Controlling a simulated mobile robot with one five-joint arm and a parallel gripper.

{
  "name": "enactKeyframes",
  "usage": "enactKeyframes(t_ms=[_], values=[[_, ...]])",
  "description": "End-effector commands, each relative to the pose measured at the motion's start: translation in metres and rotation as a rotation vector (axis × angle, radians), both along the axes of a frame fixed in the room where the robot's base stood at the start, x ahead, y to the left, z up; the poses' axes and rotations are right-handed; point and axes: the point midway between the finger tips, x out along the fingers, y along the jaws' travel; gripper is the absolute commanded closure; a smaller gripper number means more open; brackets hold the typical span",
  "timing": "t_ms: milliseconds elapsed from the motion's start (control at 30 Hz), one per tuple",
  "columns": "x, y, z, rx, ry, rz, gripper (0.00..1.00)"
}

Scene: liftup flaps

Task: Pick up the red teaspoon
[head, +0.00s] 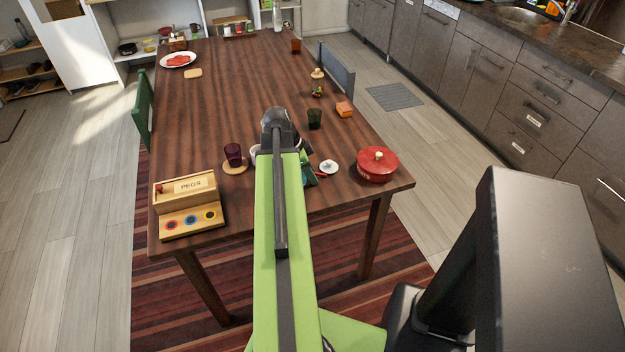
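A small red sliver (321,176) lies on the table just below a small white dish (329,167); it may be the red teaspoon, but it is too small to be sure. My green arm reaches forward over the near part of the table and ends in a dark joint. My gripper's fingers are hidden behind the arm, so I cannot see whether they hold anything. A teal and dark shape (308,172) shows at the arm's right edge, close to the red sliver; I cannot tell what it is.
The table's left middle is clear.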

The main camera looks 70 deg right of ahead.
Motion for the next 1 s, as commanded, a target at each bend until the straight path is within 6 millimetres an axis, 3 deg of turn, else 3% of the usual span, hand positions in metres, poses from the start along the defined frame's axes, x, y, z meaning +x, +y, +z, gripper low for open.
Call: enactKeyframes(t_ms=[133, 400, 833, 1000], values=[[0.000, 0.000, 0.002, 0.000, 0.000, 0.000, 0.69], [0.000, 0.000, 0.002, 0.000, 0.000, -0.001, 1.00], [0.000, 0.000, 0.003, -0.001, 0.000, -0.002, 1.00], [-0.001, 0.000, 0.015, -0.001, 0.000, -0.002, 1.00]])
